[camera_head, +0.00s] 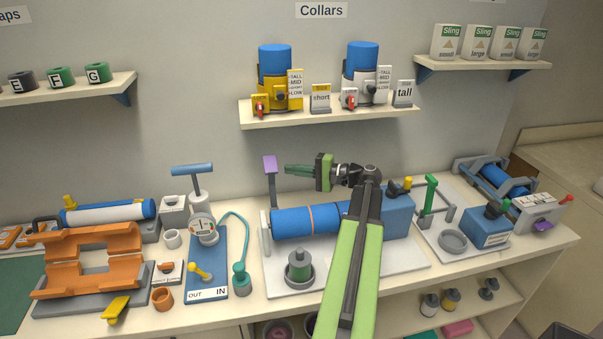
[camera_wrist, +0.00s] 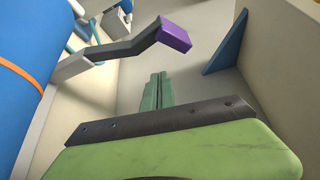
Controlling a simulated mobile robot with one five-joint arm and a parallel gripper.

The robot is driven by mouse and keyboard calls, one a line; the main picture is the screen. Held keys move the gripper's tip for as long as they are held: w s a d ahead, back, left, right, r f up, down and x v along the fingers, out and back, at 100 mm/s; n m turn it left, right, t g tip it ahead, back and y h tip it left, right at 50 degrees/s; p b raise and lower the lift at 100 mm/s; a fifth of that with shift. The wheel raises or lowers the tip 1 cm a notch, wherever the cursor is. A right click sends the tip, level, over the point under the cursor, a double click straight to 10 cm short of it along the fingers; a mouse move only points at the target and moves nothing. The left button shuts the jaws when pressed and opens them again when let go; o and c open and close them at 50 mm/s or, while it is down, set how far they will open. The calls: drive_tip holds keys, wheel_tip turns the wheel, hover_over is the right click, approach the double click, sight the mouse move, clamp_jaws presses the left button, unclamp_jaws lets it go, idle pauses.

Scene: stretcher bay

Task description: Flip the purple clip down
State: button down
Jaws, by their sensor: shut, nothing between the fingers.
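The purple clip (camera_head: 270,163) tops a grey upright lever at the left end of the blue cylinder (camera_head: 290,222) on a white base. In the head view the lever stands up, above the cylinder. My gripper (camera_head: 286,169) is just right of the purple clip, pointing left at about its height, with a small gap. In the wrist view the purple clip (camera_wrist: 175,34) sits at the end of its bent dark lever, ahead of my gripper (camera_wrist: 160,75). The green fingers are together, empty and apart from the clip. The lever's foot is beside the blue cylinder (camera_wrist: 35,50).
A blue pump board (camera_head: 207,265) with a gauge and hose stands to the left. The collar shelf (camera_head: 330,115) is above my gripper. An orange cradle (camera_head: 90,260) is at the far left.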

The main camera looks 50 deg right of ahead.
sight(272, 182)
drive_tip(key=a, duration=0.1)
drive_tip(key=w+a, duration=0.1)
drive_tip(key=a, duration=0.2)
drive_tip(key=shift+w+a+r, duration=0.1)
drive_tip(key=shift+w+a, duration=0.2)
drive_tip(key=shift+w, duration=0.1)
